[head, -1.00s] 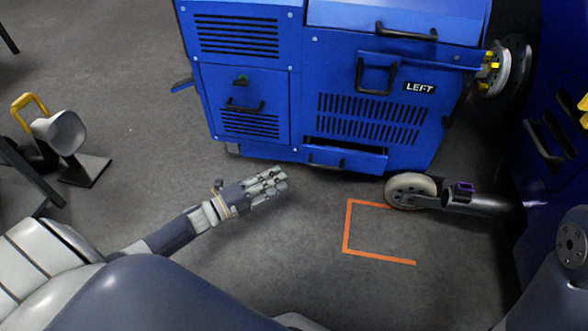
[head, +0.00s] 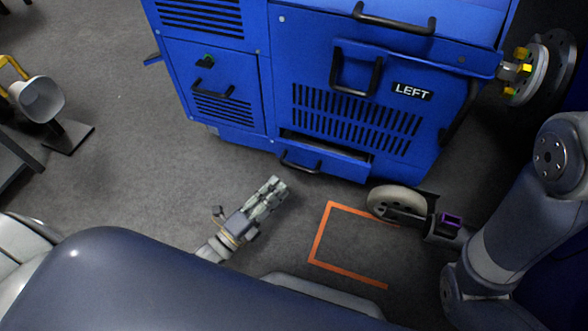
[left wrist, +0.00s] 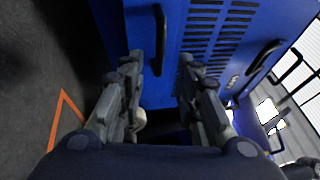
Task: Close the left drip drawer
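The left drip drawer (head: 325,165) sticks out at the bottom of the blue cabinet (head: 262,85) marked LEFT, partly open with a dark gap above its front. A black handle (head: 300,163) is on its front. My left gripper (head: 275,187) is low over the floor, in front of and a little left of the drawer, apart from it. In the left wrist view, the two fingers of the left gripper (left wrist: 160,72) are spread with nothing between them, and the drawer handle (left wrist: 159,40) shows beyond them.
Orange floor tape (head: 320,232) lies in front. A lamp-like stand (head: 45,105) is at far left. The floor before the drawer is clear.

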